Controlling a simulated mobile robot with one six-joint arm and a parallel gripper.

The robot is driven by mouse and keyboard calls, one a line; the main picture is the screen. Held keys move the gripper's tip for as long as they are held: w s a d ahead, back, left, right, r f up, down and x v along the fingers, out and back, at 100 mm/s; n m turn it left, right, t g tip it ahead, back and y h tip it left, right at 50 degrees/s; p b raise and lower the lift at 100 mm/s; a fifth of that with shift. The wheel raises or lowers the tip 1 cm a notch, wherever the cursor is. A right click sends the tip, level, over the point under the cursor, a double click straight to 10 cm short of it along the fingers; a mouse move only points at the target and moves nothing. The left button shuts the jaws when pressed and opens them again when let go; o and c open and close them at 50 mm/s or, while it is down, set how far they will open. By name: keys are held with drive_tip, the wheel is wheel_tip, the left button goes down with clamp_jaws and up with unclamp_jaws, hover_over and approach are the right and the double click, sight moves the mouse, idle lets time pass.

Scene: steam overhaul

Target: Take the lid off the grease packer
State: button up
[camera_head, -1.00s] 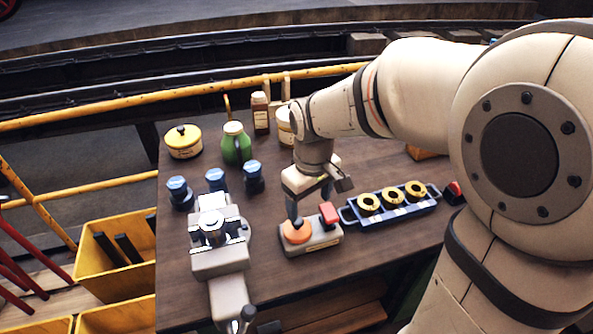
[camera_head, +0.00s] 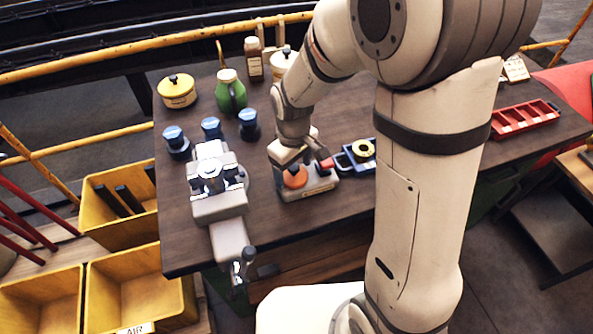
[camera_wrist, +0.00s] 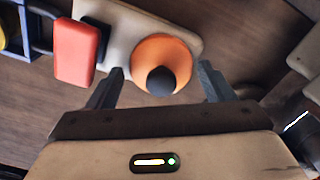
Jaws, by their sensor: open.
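The grease packer appears to be the grey block (camera_head: 318,187) on the bench with a round orange lid (camera_head: 296,179) and a red block (camera_head: 326,164) on it. In the wrist view the orange lid (camera_wrist: 146,52) has a dark round knob (camera_wrist: 161,80), and the red block (camera_wrist: 77,52) is to its left. My gripper (camera_wrist: 160,74) is open, one finger left and one right of the knob, with gaps on both sides. In the head view my gripper (camera_head: 290,166) is right over the lid and partly hides it. The lid sits on the packer.
A grey vise-like fixture (camera_head: 218,203) stands to the left, with several blue-capped jars (camera_head: 211,128) behind it. A green jug (camera_head: 231,95) and a yellow pot (camera_head: 177,94) are further back. A blue tray (camera_head: 345,165) with rings is close on the right, partly behind my arm.

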drive_tip(key=shift+c, duration=0.2)
drive_tip(key=c, duration=0.7)
